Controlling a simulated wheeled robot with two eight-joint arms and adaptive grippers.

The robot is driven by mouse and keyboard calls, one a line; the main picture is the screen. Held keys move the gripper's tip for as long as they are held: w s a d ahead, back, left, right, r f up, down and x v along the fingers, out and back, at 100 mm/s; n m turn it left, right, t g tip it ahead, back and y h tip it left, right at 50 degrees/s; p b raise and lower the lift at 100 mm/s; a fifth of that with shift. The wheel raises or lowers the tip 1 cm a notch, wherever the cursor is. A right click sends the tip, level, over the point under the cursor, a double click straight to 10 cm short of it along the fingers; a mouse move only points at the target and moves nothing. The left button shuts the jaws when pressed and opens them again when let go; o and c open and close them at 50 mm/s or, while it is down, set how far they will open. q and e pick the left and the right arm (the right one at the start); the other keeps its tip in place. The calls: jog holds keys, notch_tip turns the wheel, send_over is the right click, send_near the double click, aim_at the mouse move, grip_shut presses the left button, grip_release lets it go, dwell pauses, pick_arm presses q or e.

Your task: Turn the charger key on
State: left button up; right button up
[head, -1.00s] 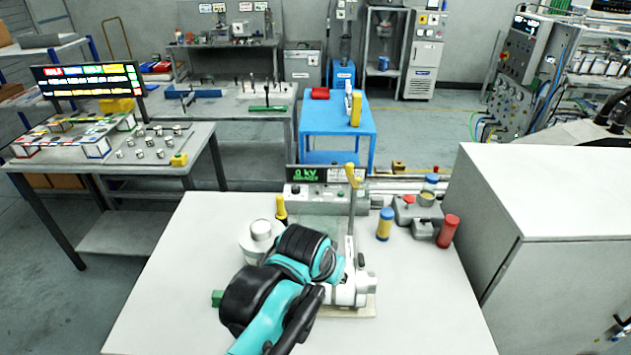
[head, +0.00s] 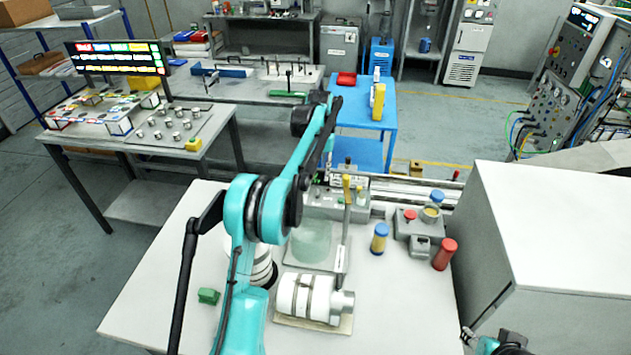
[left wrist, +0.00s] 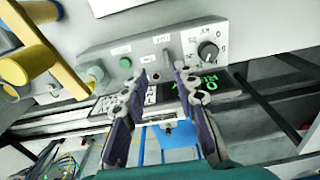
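The charger is a grey box (head: 350,203) at the back of the white table, partly hidden by my left arm. In the left wrist view its panel (left wrist: 105,60) shows tilted, with a green button (left wrist: 125,62), a black knob (left wrist: 207,51), a lit green display (left wrist: 203,85) and a small key-like part (left wrist: 165,56) near the middle. My left gripper (left wrist: 160,73) is open, its fingertips just before the panel around this part; contact cannot be told. My left gripper in the head view (head: 328,170) is small and dark. My right gripper (head: 468,335) barely shows at the bottom right.
An upright rod with a yellow top (head: 347,190) stands close right of my left gripper. Blue-yellow (head: 379,238) and red (head: 445,255) cylinders stand to the right. A large cabinet (head: 560,225) borders the table.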

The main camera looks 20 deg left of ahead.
aim_at(317, 192)
pick_arm(q)
jog(key=shift+w+a+f, duration=0.65)
jog(key=shift+w+f, duration=0.25)
jog(key=shift+s+f+b, duration=0.15)
jog(key=shift+f+b, duration=0.4)
jog(key=shift+f, duration=3.3)
grip_shut()
